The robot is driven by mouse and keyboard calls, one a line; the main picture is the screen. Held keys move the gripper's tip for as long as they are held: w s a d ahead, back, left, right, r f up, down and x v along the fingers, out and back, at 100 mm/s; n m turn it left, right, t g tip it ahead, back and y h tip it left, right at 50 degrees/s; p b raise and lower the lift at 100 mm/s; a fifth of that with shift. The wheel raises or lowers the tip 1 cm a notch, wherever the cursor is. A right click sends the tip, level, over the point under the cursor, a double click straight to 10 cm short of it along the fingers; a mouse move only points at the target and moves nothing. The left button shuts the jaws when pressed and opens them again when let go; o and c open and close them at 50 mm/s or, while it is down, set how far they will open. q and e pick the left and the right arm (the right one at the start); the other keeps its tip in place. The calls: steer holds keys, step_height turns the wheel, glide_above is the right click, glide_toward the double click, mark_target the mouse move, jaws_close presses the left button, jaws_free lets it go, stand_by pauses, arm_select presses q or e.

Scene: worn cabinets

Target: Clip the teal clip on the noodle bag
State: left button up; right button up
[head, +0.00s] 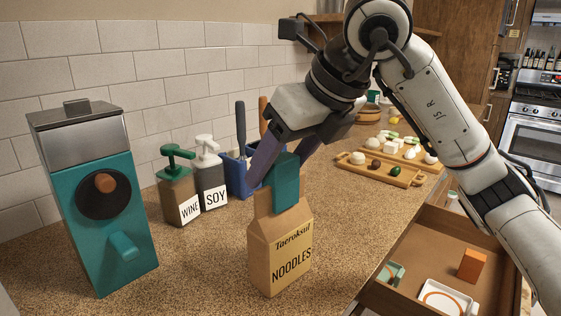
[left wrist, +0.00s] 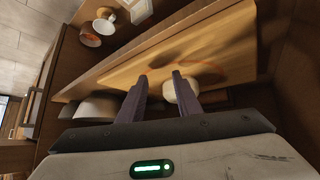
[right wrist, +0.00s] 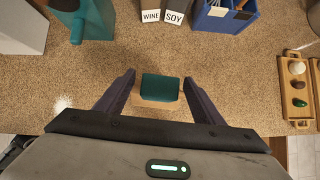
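The tan noodle bag (head: 280,250) stands upright on the counter, its label facing me. The teal clip (head: 284,182) sits at the bag's folded top, with tan paper showing beside and below it. In the right wrist view the clip (right wrist: 160,87) covers part of the bag top (right wrist: 158,103). My right gripper (head: 278,168) is open, with its fingers on either side of the clip; the right wrist view shows gaps to both fingers. My left gripper (left wrist: 160,77) has its fingers apart with nothing held, and it is out of the head view.
A teal dispenser (head: 95,200) stands left of the bag. Wine (head: 178,190) and soy (head: 211,180) bottles and a blue utensil holder (head: 238,172) stand behind. A wooden tray (head: 375,172) lies farther back. An open drawer (head: 425,255) is at right.

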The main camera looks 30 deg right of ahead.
steer(key=p+v, duration=0.1)
steer(key=v, duration=0.9)
